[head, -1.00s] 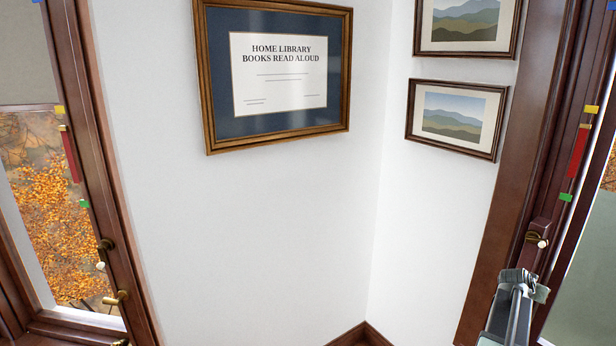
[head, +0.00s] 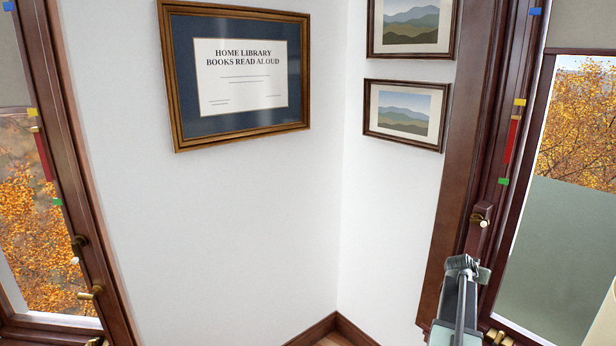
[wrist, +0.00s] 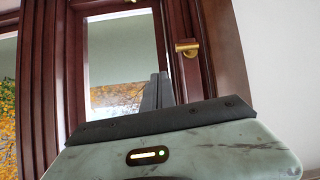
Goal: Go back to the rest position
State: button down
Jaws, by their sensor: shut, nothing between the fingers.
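My gripper (head: 461,264) is at the lower right of the head view, in front of the dark wood frame of the right window. In the wrist view its two dark fingers (wrist: 158,90) are together and hold nothing. They point toward a window with a dark wood frame and stand apart from any object as far as I can see. The gripper's pale green housing fills the bottom of the wrist view.
The right window (head: 565,230) has a brass catch (head: 479,220) on its frame. A left window (head: 40,220) has brass handles. A framed certificate (head: 238,110) and two landscape pictures (head: 404,114) hang on white walls. The corner between the windows is bare.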

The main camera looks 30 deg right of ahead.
jog(key=w+a+f+n+t+y, duration=0.2)
jog(key=w+a+n+t, duration=0.15)
jog(key=w+a, duration=1.7)
jog(key=w+a+f+n+y+b, duration=0.1)
jog(key=w+a+f+y, duration=0.15)
jog(key=a, duration=0.85)
jog(key=w+a+f+n+y, duration=0.1)
jog(key=w+a+n, duration=0.15)
jog(key=a, duration=0.85)
jog(key=s+a+f+n+g+y, duration=0.1)
jog(key=s+a+f, duration=0.1)
jog(key=a, duration=0.8)
jog(key=s+a+f+n+y, duration=0.1)
jog(key=a+f+n+y, duration=0.1)
jog(key=a, duration=0.9)
jog(key=s+a+f+n+g+y, duration=0.1)
jog(key=s+a+n+g, duration=0.1)
jog(key=s+a, duration=0.3)
jog(key=s+a+f+n+g+y, duration=0.1)
jog(key=s+a+f+g, duration=0.1)
jog(key=s+a, duration=0.3)
jog(key=s+g+b, duration=0.1)
jog(key=s, duration=0.3)
jog(key=shift+s+n, duration=0.25)
jog(key=shift+n, duration=0.15)
